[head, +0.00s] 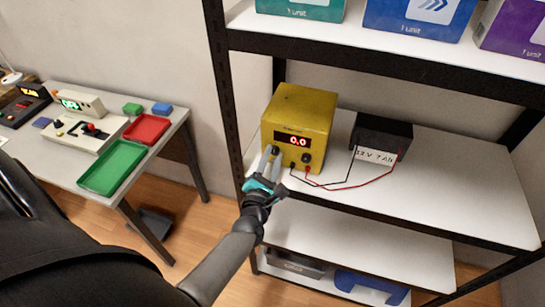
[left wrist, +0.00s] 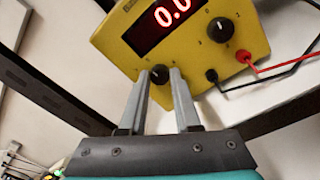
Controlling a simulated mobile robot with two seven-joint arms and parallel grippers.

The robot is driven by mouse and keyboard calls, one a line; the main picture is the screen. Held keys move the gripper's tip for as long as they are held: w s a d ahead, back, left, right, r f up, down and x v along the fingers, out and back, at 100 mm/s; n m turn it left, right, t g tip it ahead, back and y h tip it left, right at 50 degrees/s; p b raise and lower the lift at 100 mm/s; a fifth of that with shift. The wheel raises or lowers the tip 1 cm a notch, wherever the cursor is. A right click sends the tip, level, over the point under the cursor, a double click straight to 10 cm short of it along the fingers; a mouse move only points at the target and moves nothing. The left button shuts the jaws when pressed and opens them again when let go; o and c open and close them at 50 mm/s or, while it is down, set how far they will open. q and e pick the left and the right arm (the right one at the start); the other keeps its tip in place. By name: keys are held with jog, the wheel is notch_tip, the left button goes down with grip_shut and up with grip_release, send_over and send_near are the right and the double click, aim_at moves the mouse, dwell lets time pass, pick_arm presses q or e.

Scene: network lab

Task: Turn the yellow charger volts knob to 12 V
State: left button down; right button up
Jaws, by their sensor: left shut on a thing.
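The yellow charger (head: 301,115) stands on the middle shelf, and its display reads 0.0. It also shows in the left wrist view (left wrist: 194,58), tilted in the picture. My left gripper (head: 270,154) is at the lower left of its front face. In the left wrist view its two fingers (left wrist: 160,76) are on either side of a black knob (left wrist: 159,73), shut on it. The knob labels are too small to read. My right gripper is not in view.
A black 12 V battery (head: 381,136) stands right of the charger, joined by a red lead and a black lead (head: 340,186). Shelf posts and an upper shelf (head: 380,60) with boxes surround it. A table with a green tray (head: 113,168) and a red tray (head: 147,128) stands left.

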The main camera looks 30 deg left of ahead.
pick_arm(q)
jog(key=m, duration=0.4)
jog(key=shift+f+m, duration=0.1)
jog(key=shift+m, duration=0.2)
jog(key=m, duration=0.4)
jog(key=shift+m+t, duration=0.3)
jog(key=m, duration=0.4)
jog(key=shift+a+m+h, duration=0.1)
jog(key=shift+m+h, duration=0.3)
jog(key=m, duration=0.2)
jog(key=m+p, duration=0.1)
jog(key=m, duration=0.2)
jog(key=shift+t+h, duration=0.3)
jog(key=m, duration=0.4)
jog(key=shift+a+m+p, duration=0.1)
jog(key=shift+m+p, duration=0.25)
jog(key=shift+m, duration=0.05)
jog(key=m+h+p, duration=0.1)
jog(key=m, duration=0.3)
jog(key=shift+m, duration=0.4)
jog(key=m, duration=0.4)
jog(key=shift+m+p, duration=0.3)
jog(key=shift+p, duration=0.05)
jog(key=shift+m, duration=2.2)
